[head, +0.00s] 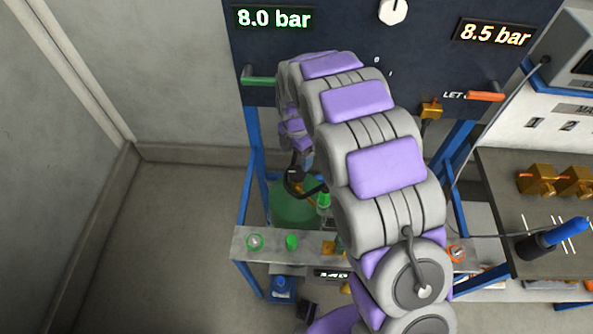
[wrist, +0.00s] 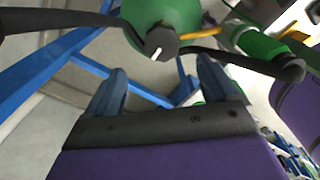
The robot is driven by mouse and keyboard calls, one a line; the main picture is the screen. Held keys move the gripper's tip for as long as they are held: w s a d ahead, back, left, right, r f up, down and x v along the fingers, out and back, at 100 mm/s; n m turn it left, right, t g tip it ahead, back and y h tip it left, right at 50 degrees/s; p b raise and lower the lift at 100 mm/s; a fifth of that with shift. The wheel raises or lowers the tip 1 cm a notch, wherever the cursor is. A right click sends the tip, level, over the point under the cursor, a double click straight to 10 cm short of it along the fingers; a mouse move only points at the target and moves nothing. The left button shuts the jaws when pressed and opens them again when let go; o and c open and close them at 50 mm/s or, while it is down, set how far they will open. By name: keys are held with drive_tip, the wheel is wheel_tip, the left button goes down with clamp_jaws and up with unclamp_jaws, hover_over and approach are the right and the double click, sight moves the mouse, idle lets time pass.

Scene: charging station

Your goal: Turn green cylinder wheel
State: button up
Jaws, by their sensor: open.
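The green cylinder (wrist: 165,10) fills the top middle of the wrist view. A dark knob with a white mark (wrist: 162,42) sits in front of it, with black curved bars running left and right; this looks like its wheel, though I cannot be sure. In the head view the green cylinder (head: 292,208) stands behind the shelf, partly hidden by my arm, with a black loop (head: 297,187) above it. My gripper (wrist: 163,88) is open and empty. Its two blue-grey fingers point toward the knob, one on each side of it in the picture, and contact is not visible.
A grey shelf (head: 263,256) with small coloured fittings runs in front of the cylinder. Blue frame posts (head: 250,190) stand beside it. A dark panel (head: 330,28) with pressure displays is above. A dark bench (head: 510,205) is at right. The floor at left is clear.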

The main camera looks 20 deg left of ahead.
sight(296, 171)
drive_tip(key=f, duration=0.2)
drive_tip(key=f+b, duration=0.1)
drive_tip(key=f, duration=0.5)
drive_tip(key=shift+d+b, duration=0.3)
drive_tip(key=shift+d, duration=0.05)
drive_tip(key=shift+a+f, duration=0.25)
drive_tip(key=shift+c, duration=0.3)
drive_tip(key=shift+d, duration=0.1)
drive_tip(key=c, duration=1)
